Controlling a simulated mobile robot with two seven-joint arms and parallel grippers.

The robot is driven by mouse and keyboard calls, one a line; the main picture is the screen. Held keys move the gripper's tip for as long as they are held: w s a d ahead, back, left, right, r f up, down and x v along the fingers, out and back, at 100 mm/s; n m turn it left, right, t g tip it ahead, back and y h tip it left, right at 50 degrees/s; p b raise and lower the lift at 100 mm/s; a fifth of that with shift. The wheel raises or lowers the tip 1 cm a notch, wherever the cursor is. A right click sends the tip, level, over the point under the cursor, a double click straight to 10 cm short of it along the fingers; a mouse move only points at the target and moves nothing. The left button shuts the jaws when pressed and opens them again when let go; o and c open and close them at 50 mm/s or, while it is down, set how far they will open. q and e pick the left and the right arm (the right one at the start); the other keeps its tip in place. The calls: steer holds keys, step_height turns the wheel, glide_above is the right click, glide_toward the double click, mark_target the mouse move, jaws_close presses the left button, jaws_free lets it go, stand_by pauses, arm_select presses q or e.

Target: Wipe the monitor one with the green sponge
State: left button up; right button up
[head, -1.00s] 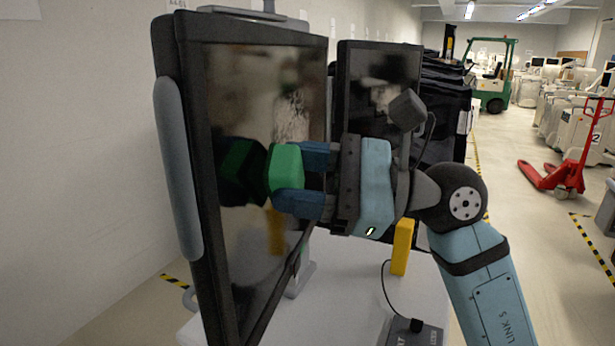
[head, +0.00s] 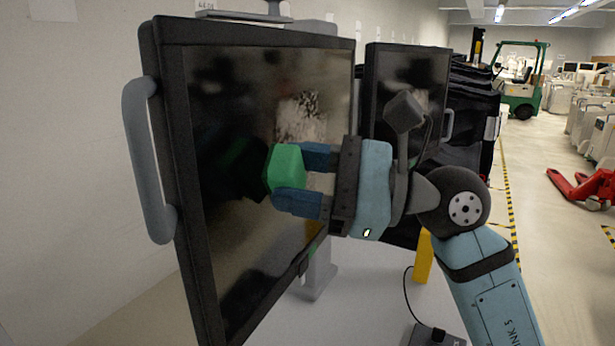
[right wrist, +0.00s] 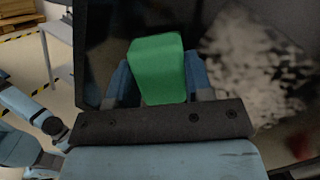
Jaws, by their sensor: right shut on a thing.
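The near monitor (head: 240,230) stands upright on a white cart, its dark screen turned towards my right arm. A whitish, speckled dirt patch (head: 300,118) shows on the upper right of its screen, and also right of the sponge in the right wrist view (right wrist: 255,65). My right gripper (head: 300,180) is shut on the green sponge (head: 285,167), which also shows in the right wrist view (right wrist: 158,68). The sponge faces the screen left of and below the patch; its dark reflection shows beside it, and contact is not clear. My left gripper is not in view.
A second monitor (head: 400,85) stands behind, close to my right wrist. A yellow post (head: 423,258) and a dark cabled box (head: 437,336) are by the cart top (head: 350,310). A red pallet jack (head: 585,187) and green forklift (head: 522,80) stand far right.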

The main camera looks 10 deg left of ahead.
steer(key=shift+a, duration=0.95)
steer(key=shift+d, duration=0.1)
steer(key=d+b, duration=0.2)
steer(key=d, duration=0.4)
steer(key=shift+d+f+b, duration=0.1)
steer(key=shift+d+b, duration=0.15)
steer(key=shift+b, duration=0.1)
steer(key=shift+d, duration=0.7)
